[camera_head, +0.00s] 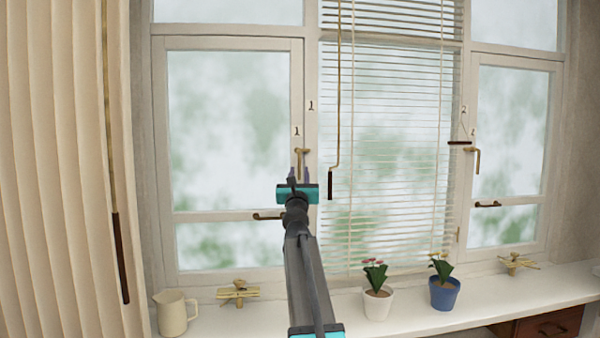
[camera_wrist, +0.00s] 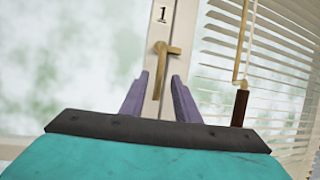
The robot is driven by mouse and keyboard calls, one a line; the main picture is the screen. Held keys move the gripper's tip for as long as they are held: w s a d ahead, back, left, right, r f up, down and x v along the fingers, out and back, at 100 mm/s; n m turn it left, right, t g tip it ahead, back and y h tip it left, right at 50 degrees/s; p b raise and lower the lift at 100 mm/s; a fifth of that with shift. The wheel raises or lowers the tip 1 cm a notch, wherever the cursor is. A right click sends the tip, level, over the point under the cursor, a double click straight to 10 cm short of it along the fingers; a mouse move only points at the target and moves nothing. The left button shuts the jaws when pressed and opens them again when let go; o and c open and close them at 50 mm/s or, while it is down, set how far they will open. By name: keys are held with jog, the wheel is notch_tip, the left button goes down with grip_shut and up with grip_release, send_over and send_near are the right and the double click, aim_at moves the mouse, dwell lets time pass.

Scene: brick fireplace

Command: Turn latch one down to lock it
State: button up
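Latch one (camera_head: 301,151) is a brass handle on the right stile of the left window, under labels reading "1". In the wrist view the latch (camera_wrist: 161,60) has a short stub pointing right at its top and a long part running down. My gripper (camera_head: 300,172) is in front of the stile, just below the latch's top. In the wrist view its two purple fingers (camera_wrist: 160,77) are apart, one to each side of the long part. I cannot tell how far they are from it in depth. Nothing is held between them.
A blind cord with a dark handle (camera_head: 330,185) hangs close right of my gripper, before the blind (camera_head: 390,120). Latch two (camera_head: 477,160) is far right. Potted plants (camera_head: 378,304) (camera_head: 444,292) and a jug (camera_head: 173,313) stand on the sill.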

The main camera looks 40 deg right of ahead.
jog(key=v, duration=0.9)
jog(key=shift+s+a+f, duration=0.2)
jog(key=shift+s, duration=0.1)
jog(key=shift+s, duration=0.15)
dwell(0.6)
